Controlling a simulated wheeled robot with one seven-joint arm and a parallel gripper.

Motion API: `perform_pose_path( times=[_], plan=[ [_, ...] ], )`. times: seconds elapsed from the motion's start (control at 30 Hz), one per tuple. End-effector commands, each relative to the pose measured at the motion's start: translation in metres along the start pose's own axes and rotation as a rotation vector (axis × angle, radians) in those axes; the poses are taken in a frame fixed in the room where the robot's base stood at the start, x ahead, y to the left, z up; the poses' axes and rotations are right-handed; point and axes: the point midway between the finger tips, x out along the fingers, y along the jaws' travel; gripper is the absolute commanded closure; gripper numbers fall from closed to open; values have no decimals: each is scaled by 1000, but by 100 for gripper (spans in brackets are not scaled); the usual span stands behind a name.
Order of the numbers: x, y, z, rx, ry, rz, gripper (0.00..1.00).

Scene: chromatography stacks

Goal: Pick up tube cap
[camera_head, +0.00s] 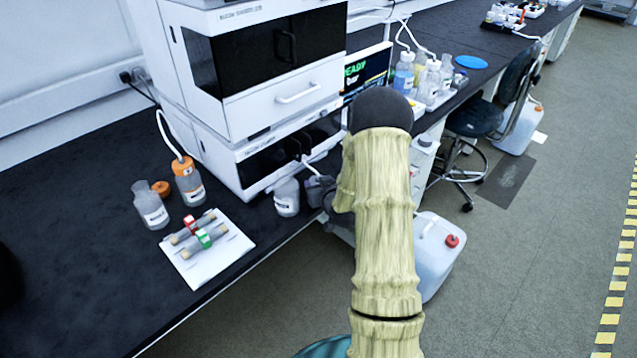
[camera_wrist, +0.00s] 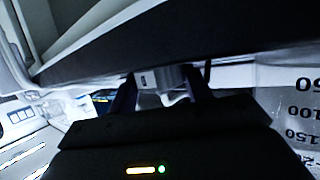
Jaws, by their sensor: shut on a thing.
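My gripper (camera_head: 319,190) is at the bench's front edge, right of an open-looking clear bottle (camera_head: 287,198) and partly hidden by my arm. The cap itself cannot be made out in the head view.
A white machine stack (camera_head: 290,95) stands close behind the gripper. Left on the bench are an orange-capped bottle (camera_head: 190,185), another bottle (camera_head: 150,208), a loose orange cap (camera_head: 161,188) and a white sheet (camera_head: 218,262) with columns. A white canister (camera_head: 437,260) stands on the floor.

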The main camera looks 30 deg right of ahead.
Motion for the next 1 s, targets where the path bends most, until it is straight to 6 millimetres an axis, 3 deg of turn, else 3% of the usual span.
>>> perform_pose_path(
  times=[0.17,0.37,0.8,1.0],
  plan=[
    [-1,0,-3,0,2,0,74],
    [-9,0,-22,-2,4,1,74],
    [-50,1,-122,-3,7,2,74],
    [-64,1,-156,0,4,1,74]
  ],
)
